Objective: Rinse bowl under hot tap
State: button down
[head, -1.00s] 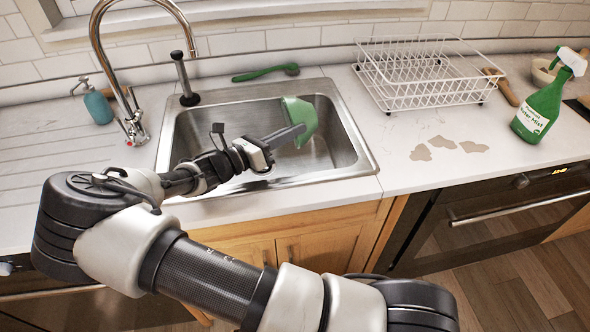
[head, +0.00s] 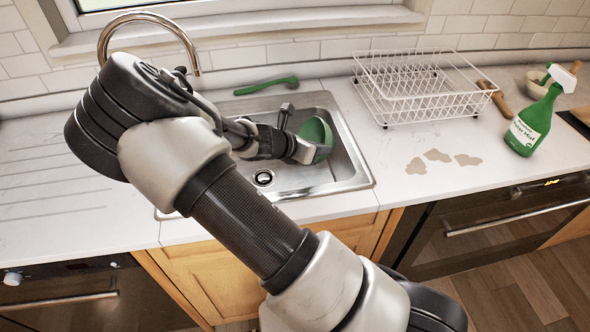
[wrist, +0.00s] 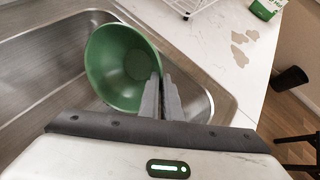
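The green bowl (head: 318,131) is tilted on its side over the right part of the steel sink (head: 360,172). My gripper (head: 306,152) is closed on its rim. In the wrist view, the two fingers of my gripper (wrist: 161,97) pinch the right edge of the bowl (wrist: 112,62), and its empty inside faces the camera. The chrome tap (head: 150,17) arches at the sink's back left, with its spout end well left of the bowl. My arm hides the tap's base and levers. No water shows at the spout.
A green brush (head: 266,86) lies behind the sink. A white wire rack (head: 420,85) stands on the counter to the right, near a green spray bottle (head: 535,122) and brown stains (head: 438,156). A window sill is behind the tap.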

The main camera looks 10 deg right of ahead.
aim_at(326, 136)
jog(key=shift+y, duration=0.4)
jog(key=r+p, duration=0.1)
jog(key=r, duration=0.1)
jog(key=d+r+p, duration=0.1)
jog(key=r+p, duration=0.1)
jog(key=shift+r, duration=0.1)
jog(key=d+r+m+g+y+p, duration=0.1)
jog(key=d+y+p, duration=0.4)
jog(key=d+y, duration=0.5)
jog(key=shift+w+d+r+m+g+p, duration=0.2)
jog(key=shift+d+r+m+g+p, duration=0.2)
jog(key=shift+d+r+m, duration=0.55)
jog(key=shift+d+f+n, duration=0.1)
jog(key=shift+d+n, duration=0.1)
jog(key=shift+n, duration=0.15)
dwell(1.5)
